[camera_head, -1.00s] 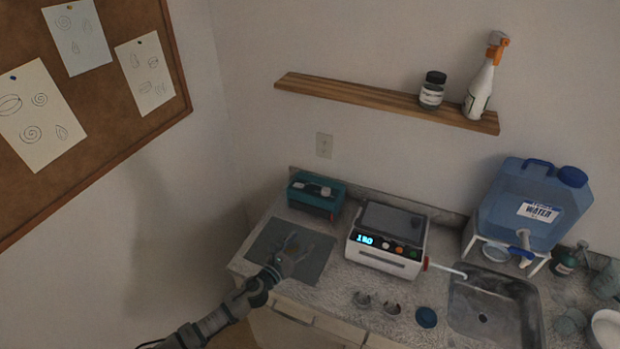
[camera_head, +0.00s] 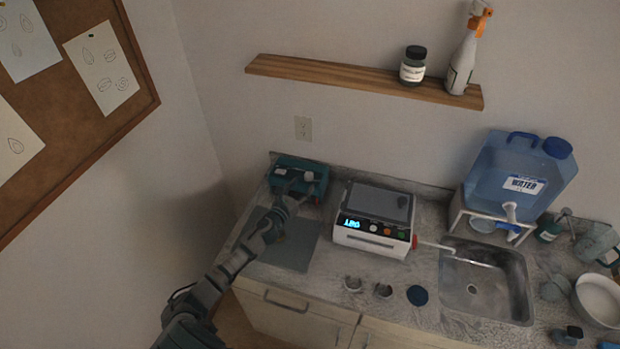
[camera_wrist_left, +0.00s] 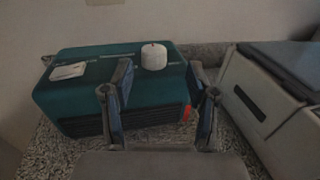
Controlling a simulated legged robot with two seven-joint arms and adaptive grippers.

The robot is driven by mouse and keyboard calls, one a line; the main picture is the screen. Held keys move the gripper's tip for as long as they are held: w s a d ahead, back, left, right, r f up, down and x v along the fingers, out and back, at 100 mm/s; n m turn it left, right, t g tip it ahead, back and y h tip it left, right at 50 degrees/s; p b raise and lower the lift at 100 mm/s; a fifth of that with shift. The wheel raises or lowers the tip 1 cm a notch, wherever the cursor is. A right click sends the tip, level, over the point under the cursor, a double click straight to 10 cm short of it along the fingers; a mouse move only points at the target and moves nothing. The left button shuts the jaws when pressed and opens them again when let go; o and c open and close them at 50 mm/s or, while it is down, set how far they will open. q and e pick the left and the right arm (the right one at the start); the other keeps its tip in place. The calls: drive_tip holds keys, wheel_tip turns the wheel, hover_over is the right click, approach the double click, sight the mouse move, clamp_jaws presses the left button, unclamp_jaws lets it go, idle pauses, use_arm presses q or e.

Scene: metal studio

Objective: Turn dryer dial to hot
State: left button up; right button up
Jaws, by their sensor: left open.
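The dryer appears to be the teal box (camera_head: 288,172) at the back left of the counter; it also shows in the left wrist view (camera_wrist_left: 70,100). On its top a round white dial (camera_wrist_left: 154,57) with a small red mark stands to the right, and a flat white piece (camera_wrist_left: 68,71) lies to the left. The dial also shows in the head view (camera_head: 309,176). My left gripper (camera_head: 294,190) is at the front of the box. In the wrist view its fingers (camera_wrist_left: 160,95) are apart and empty, with the dial beyond them. My right gripper is not in view.
A white machine (camera_head: 372,239) with a lit display and coloured buttons stands just right of the box. A grey mat (camera_head: 290,252) lies in front. A sink (camera_head: 487,285) and blue water jug (camera_head: 522,180) are at the right. A wooden shelf (camera_head: 340,76) hangs above.

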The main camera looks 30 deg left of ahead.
sight(307, 179)
use_arm(q)
drive_tip(key=w+a, duration=0.1)
drive_tip(key=w, duration=0.1)
drive_tip(key=w+a, duration=0.1)
drive_tip(key=a, duration=0.1)
drive_tip(key=shift+w+f, duration=0.35)
drive_tip(key=shift+f, duration=0.05)
drive_tip(key=shift+w+d, duration=0.15)
drive_tip(key=d, duration=0.2)
drive_tip(key=shift+w+d+r, duration=0.25)
drive_tip(key=shift+w+d, duration=0.1)
drive_tip(key=shift+d+r, duration=0.15)
drive_tip(key=shift+d, duration=0.1)
drive_tip(key=c, duration=0.5)
drive_tip(key=shift+s+a, duration=0.1)
drive_tip(key=shift+a, duration=0.15)
drive_tip(key=c, duration=0.4)
drive_tip(key=shift+s+a+f, duration=0.1)
drive_tip(key=shift+a+f, duration=0.15)
drive_tip(key=shift+a, duration=0.6)
clamp_jaws()
drive_tip(key=shift+d, duration=0.6)
drive_tip(key=shift+a, duration=0.3)
drive_tip(key=shift+f, duration=0.1)
drive_tip(key=shift+d, duration=0.15)
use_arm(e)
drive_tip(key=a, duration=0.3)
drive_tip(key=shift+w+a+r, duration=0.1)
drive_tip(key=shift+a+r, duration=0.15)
